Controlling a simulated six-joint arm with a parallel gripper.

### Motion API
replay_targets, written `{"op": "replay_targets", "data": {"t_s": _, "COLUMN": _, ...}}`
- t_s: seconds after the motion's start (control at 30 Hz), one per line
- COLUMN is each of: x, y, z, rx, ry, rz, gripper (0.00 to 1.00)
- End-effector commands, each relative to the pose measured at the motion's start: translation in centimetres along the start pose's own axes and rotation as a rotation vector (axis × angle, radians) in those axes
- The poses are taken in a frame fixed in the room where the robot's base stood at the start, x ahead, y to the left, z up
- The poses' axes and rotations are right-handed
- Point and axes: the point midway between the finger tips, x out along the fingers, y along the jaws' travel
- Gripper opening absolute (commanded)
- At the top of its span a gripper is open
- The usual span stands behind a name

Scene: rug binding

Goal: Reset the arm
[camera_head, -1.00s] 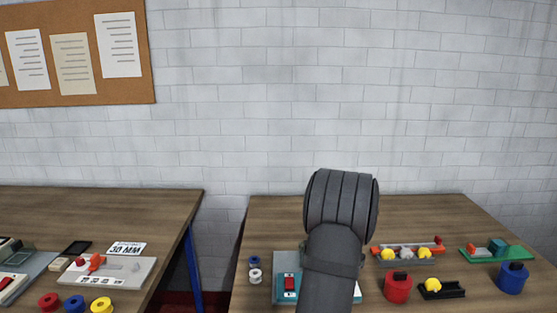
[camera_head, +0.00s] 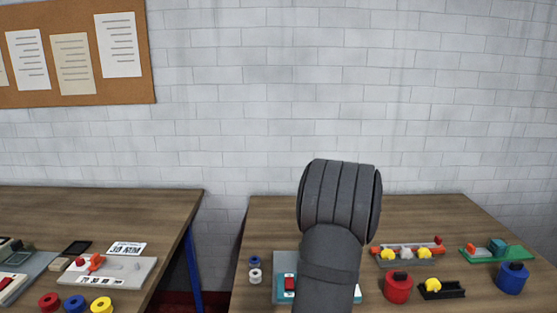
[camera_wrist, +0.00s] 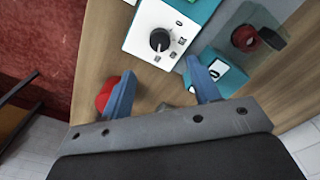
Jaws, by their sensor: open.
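My gripper (camera_wrist: 158,92) shows in the wrist view with its two blue fingers apart and nothing between them. Wooden table surface and part of a teal device show beyond the fingers. In the head view my dark grey arm stands raised over the right table (camera_head: 275,215), and the gripper itself is hidden there. A white box with a black knob (camera_wrist: 160,38) lies ahead of the fingers in the wrist view. A red round thing (camera_wrist: 106,94) is partly hidden behind the left finger.
On the right table are a red weight-like pot (camera_head: 398,290), a blue pot (camera_head: 513,278), a black holder with a yellow piece (camera_head: 442,289), a grey rack (camera_head: 408,253) and a green tray (camera_head: 497,253). A gap separates it from the left table (camera_head: 90,215).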

Motion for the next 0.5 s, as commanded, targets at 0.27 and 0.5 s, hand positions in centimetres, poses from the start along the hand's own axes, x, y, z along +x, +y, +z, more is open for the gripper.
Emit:
{"op": "replay_targets", "data": {"t_s": 0.27, "x": -5.7, "y": 0.0, "z": 0.0, "rx": 0.000, "ry": 0.003, "rz": -0.002, "gripper": 0.56}}
{"op": "replay_targets", "data": {"t_s": 0.5, "x": -5.5, "y": 0.1, "z": 0.1, "rx": 0.000, "ry": -0.005, "rz": 0.003, "gripper": 0.56}}
